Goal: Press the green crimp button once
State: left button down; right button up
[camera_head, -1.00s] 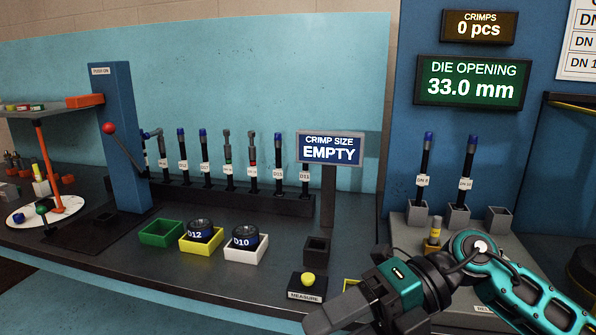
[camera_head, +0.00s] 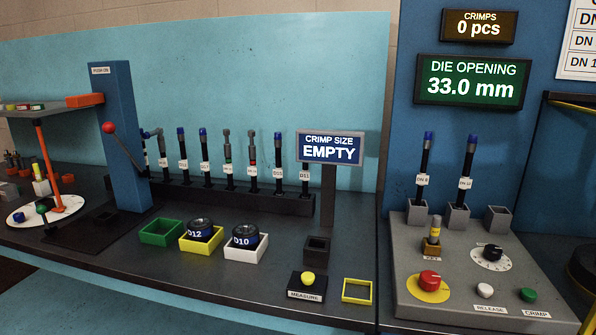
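The green crimp button (camera_head: 528,294) sits at the front right of the grey control panel (camera_head: 455,262), just above a label reading CRIMP. It stands raised and nothing touches it. A white button (camera_head: 485,290) labelled RELEASE is to its left, and a red mushroom button (camera_head: 430,279) on a yellow disc is further left. The counter display (camera_head: 478,27) reads 0 pcs. The die display (camera_head: 472,81) reads 33.0 mm. Neither of my grippers shows in the head view.
A dial (camera_head: 493,253) and a yellow-topped key piece (camera_head: 433,236) stand behind the buttons. Two labelled hoses stand upright in grey sockets at the panel's back. The yellow MEASURE button (camera_head: 308,279) and a yellow square frame (camera_head: 357,290) are left of the panel.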

aim_at(528, 296)
jog(key=z, duration=1.55)
